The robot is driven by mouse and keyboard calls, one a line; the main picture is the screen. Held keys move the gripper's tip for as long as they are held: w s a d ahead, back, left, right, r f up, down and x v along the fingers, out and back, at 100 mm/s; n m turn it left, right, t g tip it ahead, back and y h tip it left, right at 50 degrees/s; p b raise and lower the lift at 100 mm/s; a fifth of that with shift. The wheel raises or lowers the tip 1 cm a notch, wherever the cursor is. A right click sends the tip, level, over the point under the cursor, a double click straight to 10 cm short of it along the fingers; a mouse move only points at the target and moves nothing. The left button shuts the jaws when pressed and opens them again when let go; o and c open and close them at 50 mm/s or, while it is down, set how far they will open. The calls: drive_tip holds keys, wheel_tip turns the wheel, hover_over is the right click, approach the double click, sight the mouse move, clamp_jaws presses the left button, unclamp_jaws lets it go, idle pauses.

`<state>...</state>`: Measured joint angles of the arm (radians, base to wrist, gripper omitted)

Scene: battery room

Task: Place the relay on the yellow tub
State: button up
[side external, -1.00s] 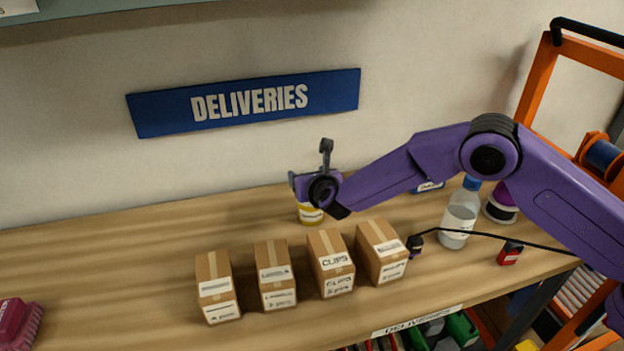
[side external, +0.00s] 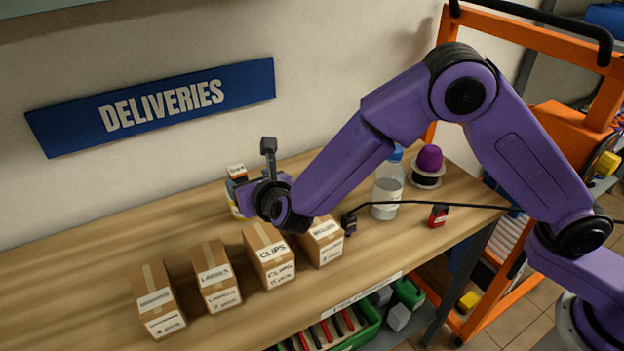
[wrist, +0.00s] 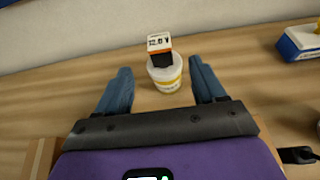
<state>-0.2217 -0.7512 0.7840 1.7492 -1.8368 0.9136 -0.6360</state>
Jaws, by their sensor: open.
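A small block marked "12.0 V" (wrist: 159,43), white on top with orange and black below, appears to be the relay. It sits on top of the white tub with a yellow band (wrist: 167,82), slightly tilted in the wrist view. In the side view the block (side external: 236,169) shows above my gripper, and most of the tub (side external: 235,208) is hidden behind it. My gripper (wrist: 160,66) is open. Its two blue fingers stand apart to the left and right of the tub, with a visible gap on each side, and hold nothing.
Several cardboard boxes (side external: 268,256) stand in a row in front of my gripper. To the right are a clear bottle (side external: 387,190), a spool with a purple top (side external: 428,167), a red block (side external: 438,215) and a black plug on a cable (side external: 349,224). The bench's left is clear.

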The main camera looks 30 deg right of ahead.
drive_tip(key=s+d+r+m+g+h, duration=0.2)
drive_tip(key=s+d+m+g, duration=0.1)
drive_tip(key=s+d+m, duration=0.55)
drive_tip(key=s+d+r+m+g+h, duration=0.1)
drive_tip(key=s+d+r+m+g, duration=0.35)
drive_tip(key=d, duration=0.65)
drive_tip(key=s+d+f+m+g+y, duration=0.1)
drive_tip(key=s+d+m+g, duration=0.2)
drive_tip(key=s, duration=0.9)
drive_tip(key=s+d+f+m+g+y, duration=0.1)
drive_tip(key=s+d+m+g+y, duration=0.1)
drive_tip(key=s+d+m, duration=0.5)
drive_tip(key=s+d+g, duration=0.1)
drive_tip(key=s, duration=0.4)
drive_tip(key=shift+s, duration=0.3)
